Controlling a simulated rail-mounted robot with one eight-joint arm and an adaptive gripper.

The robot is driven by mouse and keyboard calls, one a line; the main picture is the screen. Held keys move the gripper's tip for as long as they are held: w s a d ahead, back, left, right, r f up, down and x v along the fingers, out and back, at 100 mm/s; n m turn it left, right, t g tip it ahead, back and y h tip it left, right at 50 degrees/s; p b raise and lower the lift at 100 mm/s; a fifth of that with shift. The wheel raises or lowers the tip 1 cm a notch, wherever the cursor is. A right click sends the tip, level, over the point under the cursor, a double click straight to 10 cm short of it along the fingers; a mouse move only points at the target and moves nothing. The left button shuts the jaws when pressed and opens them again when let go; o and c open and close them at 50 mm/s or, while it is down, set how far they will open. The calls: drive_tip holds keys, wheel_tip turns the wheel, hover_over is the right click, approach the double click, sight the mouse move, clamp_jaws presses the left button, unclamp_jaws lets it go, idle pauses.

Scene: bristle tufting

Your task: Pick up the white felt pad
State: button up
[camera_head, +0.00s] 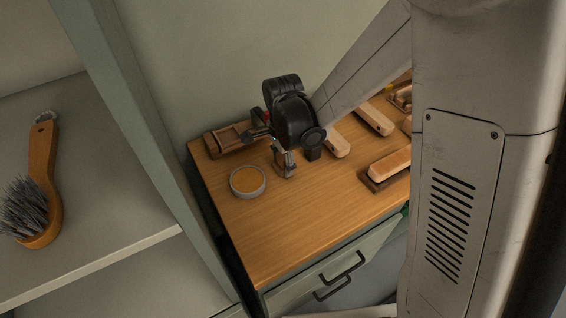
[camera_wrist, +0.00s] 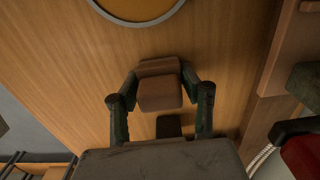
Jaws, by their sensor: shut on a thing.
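My gripper (camera_head: 286,170) points down over the wooden worktop, just right of the round tin. In the wrist view my gripper (camera_wrist: 160,92) has its two dark fingers on either side of a small block-like piece (camera_wrist: 160,94), shut on it. The piece looks brown in this shaded view, and I cannot tell whether it is the white felt pad. No clearly white pad shows elsewhere. I cannot tell whether the piece touches the worktop.
The round tin (camera_head: 247,181) with amber contents stands left of my gripper. A wooden tray (camera_head: 230,139) lies at the back left. Wooden brush blocks (camera_head: 390,163) lie to the right. A bristle brush (camera_head: 38,185) is on the left shelf. The front worktop (camera_head: 290,225) is clear.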

drive_tip(key=shift+r, duration=0.15)
wheel_tip(320, 180, up, 4)
drive_tip(key=shift+r+p, duration=0.1)
drive_tip(key=shift+p, duration=0.3)
drive_tip(key=s+a+r+p, duration=0.1)
drive_tip(key=s+a+r, duration=0.5)
drive_tip(key=s+a, duration=0.2)
drive_tip(key=shift+s+r, duration=0.25)
drive_tip(key=shift+s, duration=0.05)
drive_tip(key=o, duration=0.6)
drive_tip(key=c, duration=0.4)
drive_tip(key=shift+o, duration=0.2)
